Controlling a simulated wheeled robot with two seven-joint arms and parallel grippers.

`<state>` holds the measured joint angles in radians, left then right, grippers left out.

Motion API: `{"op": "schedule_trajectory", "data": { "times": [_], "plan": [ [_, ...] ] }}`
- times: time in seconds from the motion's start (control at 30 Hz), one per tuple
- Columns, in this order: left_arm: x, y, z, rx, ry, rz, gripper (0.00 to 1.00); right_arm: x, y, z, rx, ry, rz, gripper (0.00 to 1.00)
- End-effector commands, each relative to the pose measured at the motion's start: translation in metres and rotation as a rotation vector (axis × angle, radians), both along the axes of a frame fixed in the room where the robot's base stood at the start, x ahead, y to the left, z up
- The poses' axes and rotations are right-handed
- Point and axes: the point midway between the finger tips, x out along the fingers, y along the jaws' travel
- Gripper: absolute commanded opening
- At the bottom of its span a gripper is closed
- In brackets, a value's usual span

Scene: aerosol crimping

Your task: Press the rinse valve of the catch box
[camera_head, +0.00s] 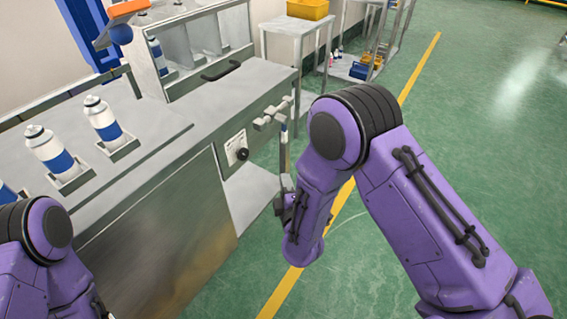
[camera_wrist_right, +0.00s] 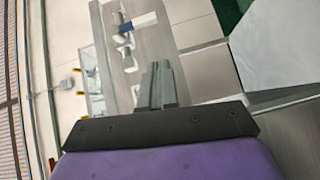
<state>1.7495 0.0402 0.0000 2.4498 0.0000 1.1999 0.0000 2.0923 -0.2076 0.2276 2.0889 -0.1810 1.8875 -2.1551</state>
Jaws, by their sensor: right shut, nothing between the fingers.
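A white plate with a round black knob (camera_head: 242,154) sits on the front of the grey bench. Grey jointed fittings (camera_head: 268,119) stick out beside it. I cannot tell for sure which is the rinse valve, nor where the catch box begins. My right gripper (camera_head: 284,140) points upward just right of these parts, with a gap to the knob. Whether it touches the fittings cannot be told. In the right wrist view its fingers (camera_wrist_right: 161,78) are shut and empty. Of my left arm only a link shows at the lower left; its gripper is out of view.
White cans with blue bands (camera_head: 107,121) stand in holders on the bench top (camera_head: 165,128). A black handle (camera_head: 221,70) lies on the top behind. A side table (camera_head: 296,27) carries a yellow bin (camera_head: 307,9). The green floor at right is open.

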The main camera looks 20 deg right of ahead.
Motion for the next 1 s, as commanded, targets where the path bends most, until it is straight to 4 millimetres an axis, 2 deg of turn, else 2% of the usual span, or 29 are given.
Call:
{"op": "schedule_trajectory", "data": {
  "times": [0.03, 0.07, 0.2, 0.43, 0.53, 0.67, 1.0],
  "plan": [
    [0.0, 0.0, -0.01, 0.0, 0.0, 0.0, 0.73, 0.005, 0.005, 0.0, -0.049, -0.029, 0.006, 0.0],
    [0.0, 0.0, -0.01, 0.0, 0.0, 0.0, 0.73, 0.007, 0.007, 0.003, -0.073, -0.039, 0.007, 0.0],
    [0.0, 0.0, -0.008, 0.0, 0.0, 0.0, 0.73, 0.009, 0.01, 0.01, -0.113, -0.054, 0.009, 0.0],
    [0.0, 0.0, -0.008, 0.0, 0.0, 0.0, 0.73, 0.01, 0.009, 0.01, -0.112, -0.051, 0.008, 0.0],
    [0.0, 0.0, -0.007, 0.0, 0.0, 0.0, 0.73, 0.017, 0.008, 0.01, -0.11, -0.05, 0.007, 0.0],
    [0.0, 0.0, -0.007, 0.0, 0.0, 0.0, 0.73, 0.039, 0.004, 0.01, -0.107, -0.051, 0.003, 0.0],
    [0.0, 0.0, -0.007, 0.0, 0.0, 0.0, 0.73, 0.112, -0.006, 0.009, -0.108, -0.049, 0.002, 0.0]
  ]
}}
